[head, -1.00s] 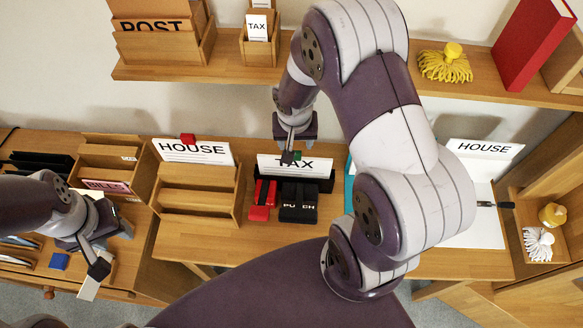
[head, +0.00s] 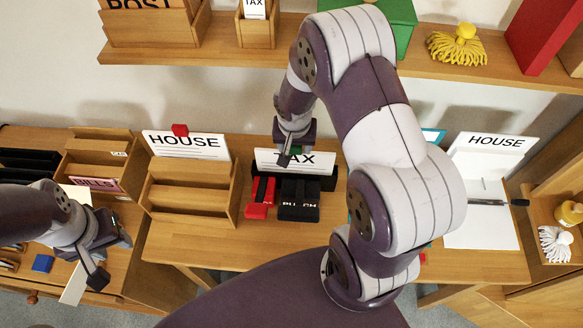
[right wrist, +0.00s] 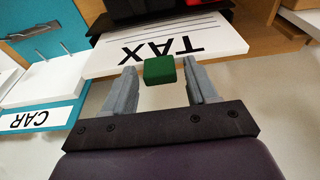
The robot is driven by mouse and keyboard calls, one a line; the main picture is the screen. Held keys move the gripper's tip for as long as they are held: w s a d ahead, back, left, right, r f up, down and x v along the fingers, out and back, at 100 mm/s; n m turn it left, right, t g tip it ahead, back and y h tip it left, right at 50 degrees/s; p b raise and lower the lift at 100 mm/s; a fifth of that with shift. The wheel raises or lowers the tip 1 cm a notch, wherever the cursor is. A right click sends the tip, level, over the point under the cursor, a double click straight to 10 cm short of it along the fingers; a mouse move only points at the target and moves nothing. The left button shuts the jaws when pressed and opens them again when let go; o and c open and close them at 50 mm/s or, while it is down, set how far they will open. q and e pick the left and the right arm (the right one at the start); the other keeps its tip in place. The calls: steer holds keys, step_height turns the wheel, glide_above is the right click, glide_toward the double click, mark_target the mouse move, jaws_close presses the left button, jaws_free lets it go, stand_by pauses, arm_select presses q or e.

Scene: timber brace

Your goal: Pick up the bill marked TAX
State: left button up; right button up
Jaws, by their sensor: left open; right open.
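The bill marked TAX (head: 266,158) is a white card standing in a black holder (head: 328,183) on the desk. It also shows upside down in the right wrist view (right wrist: 105,62). A small green block (right wrist: 159,71) is at its edge. My right gripper (head: 285,159) is open at the card's top edge. In the right wrist view its fingers (right wrist: 159,82) stand on either side of the green block, with gaps visible. My left gripper (head: 110,262) is open at the lower left, beside a white card (head: 75,284).
A HOUSE card (head: 185,147) with a red block stands behind a wooden rack (head: 188,198). A red item (head: 258,205) and a black punch (head: 298,207) lie before the TAX holder. Another HOUSE card (head: 490,143) is at the right. A shelf (head: 230,55) runs above.

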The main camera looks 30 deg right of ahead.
jaws_close()
step_height(320, 180, up, 11)
steer(key=p, duration=0.8)
steer(key=shift+p, duration=0.3)
stand_by(0.5)
